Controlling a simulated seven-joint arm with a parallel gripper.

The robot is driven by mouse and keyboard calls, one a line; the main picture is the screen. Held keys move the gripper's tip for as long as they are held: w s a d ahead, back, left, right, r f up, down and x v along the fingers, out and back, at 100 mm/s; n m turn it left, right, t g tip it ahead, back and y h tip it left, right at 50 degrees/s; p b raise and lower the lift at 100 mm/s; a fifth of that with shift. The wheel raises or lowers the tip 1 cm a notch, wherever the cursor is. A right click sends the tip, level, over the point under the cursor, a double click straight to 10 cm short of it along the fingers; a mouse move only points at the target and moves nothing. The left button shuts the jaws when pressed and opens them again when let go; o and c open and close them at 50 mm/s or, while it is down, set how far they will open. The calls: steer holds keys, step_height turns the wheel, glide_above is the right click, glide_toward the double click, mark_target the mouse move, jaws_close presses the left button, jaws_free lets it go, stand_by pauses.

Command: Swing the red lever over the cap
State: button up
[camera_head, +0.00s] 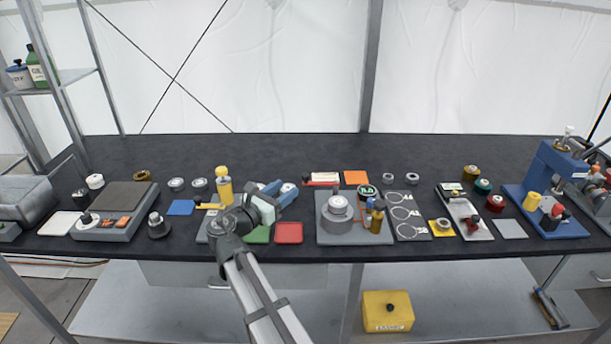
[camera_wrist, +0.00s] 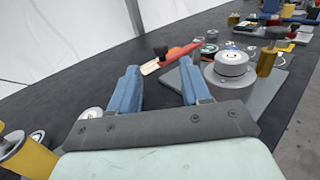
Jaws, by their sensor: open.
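The red lever (camera_wrist: 180,54) is a flat red bar with a black knob and a pale strip, ahead of my fingers in the wrist view. In the head view what seems to be the same red bar (camera_head: 320,184) lies behind the central fixture. The silver-topped cap (camera_head: 338,206) sits on a round grey block on a grey plate; in the wrist view the cap (camera_wrist: 232,60) is right of the lever, which is not over it. My gripper (camera_head: 288,196) is left of the fixture, its blue fingers (camera_wrist: 158,82) open and empty, apart from the lever.
A gold cylinder (camera_wrist: 267,59) stands at the fixture's right side. A red pad (camera_head: 289,232) lies in front of my gripper, and a yellow-capped post (camera_head: 223,184) stands to its left. The back of the black table is mostly clear.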

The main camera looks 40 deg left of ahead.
mark_target(303, 177)
steer(key=w, duration=0.6)
steer(key=w+a, duration=0.1)
steer(key=w, duration=0.3)
jaws_close()
stand_by(0.4)
